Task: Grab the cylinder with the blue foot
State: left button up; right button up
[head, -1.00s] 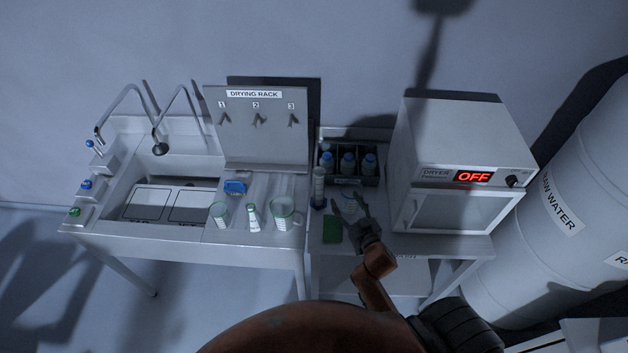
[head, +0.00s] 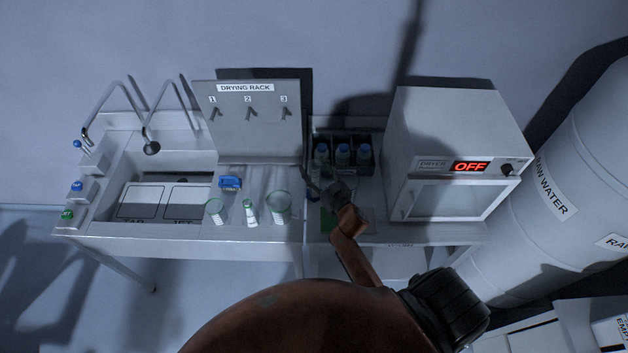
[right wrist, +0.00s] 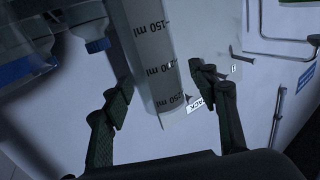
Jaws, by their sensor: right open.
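In the right wrist view a clear graduated cylinder (right wrist: 150,48) with dark ml marks stands between the fingers of my right gripper (right wrist: 160,88). The fingers are open, one on each side of it; a gap shows on the right side. Its foot is out of that view. In the head view my right gripper (head: 316,181) is at the left part of the right-hand table, in front of the bottle rack. My left gripper is not in view.
Blue-capped bottles (head: 342,153) stand in a dark rack just behind. The dryer (head: 455,150) is at the right; the drying rack (head: 250,125) is behind left.

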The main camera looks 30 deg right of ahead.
jog(key=c, duration=0.8)
grip_shut()
